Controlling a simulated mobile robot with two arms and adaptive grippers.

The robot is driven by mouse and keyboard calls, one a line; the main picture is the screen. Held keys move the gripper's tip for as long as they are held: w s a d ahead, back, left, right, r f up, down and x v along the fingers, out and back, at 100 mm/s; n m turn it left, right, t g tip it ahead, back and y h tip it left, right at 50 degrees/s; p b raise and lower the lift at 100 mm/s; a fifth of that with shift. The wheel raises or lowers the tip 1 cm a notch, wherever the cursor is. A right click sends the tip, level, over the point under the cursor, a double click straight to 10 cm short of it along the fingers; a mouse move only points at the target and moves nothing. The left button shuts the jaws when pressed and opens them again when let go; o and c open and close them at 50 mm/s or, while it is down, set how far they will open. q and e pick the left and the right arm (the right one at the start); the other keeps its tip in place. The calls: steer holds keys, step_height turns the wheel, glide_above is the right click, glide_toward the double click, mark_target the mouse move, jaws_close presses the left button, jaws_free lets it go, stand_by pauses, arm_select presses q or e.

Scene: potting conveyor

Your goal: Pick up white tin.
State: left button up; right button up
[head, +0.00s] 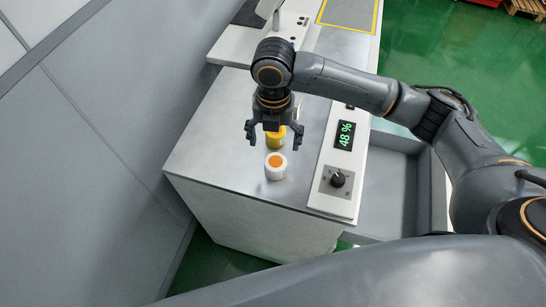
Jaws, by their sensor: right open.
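The white tin (276,171) stands upright on the grey bench top (226,150). It is a short white cylinder with an orange disc on its top. A yellow tin (274,138) stands just behind it, partly hidden by my right gripper. My right gripper (274,143) points down, open, with its fingers on either side of the yellow tin in the picture. The white tin is just in front of the fingers, apart from them. I cannot tell the exact height of the fingertips. My left gripper is not in view.
A white control panel (322,205) with a green "48 %" display (345,135) and a black knob (338,179) lies right of the tins. A grey wall (90,170) is at the left. The bench top left of the tins is clear.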

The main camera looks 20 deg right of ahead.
mark_target(276, 161)
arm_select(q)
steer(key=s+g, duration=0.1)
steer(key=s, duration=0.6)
arm_select(e)
steer(key=f, duration=0.4)
steer(key=shift+s+f+p, duration=0.3)
steer(key=shift+s+f, duration=0.05)
steer(key=shift+s, duration=0.05)
steer(key=f, duration=0.2)
steer(key=f+p, duration=0.1)
steer(key=shift+w+d, duration=0.15)
steer(key=shift+w, duration=0.1)
step_height(276, 161, down, 3)
steer(key=shift+w+r+p, duration=0.1)
steer(key=shift+r+p, duration=0.1)
steer(key=shift+p, duration=0.15)
steer(key=shift+f, duration=0.45)
steer(key=c, duration=1.3)
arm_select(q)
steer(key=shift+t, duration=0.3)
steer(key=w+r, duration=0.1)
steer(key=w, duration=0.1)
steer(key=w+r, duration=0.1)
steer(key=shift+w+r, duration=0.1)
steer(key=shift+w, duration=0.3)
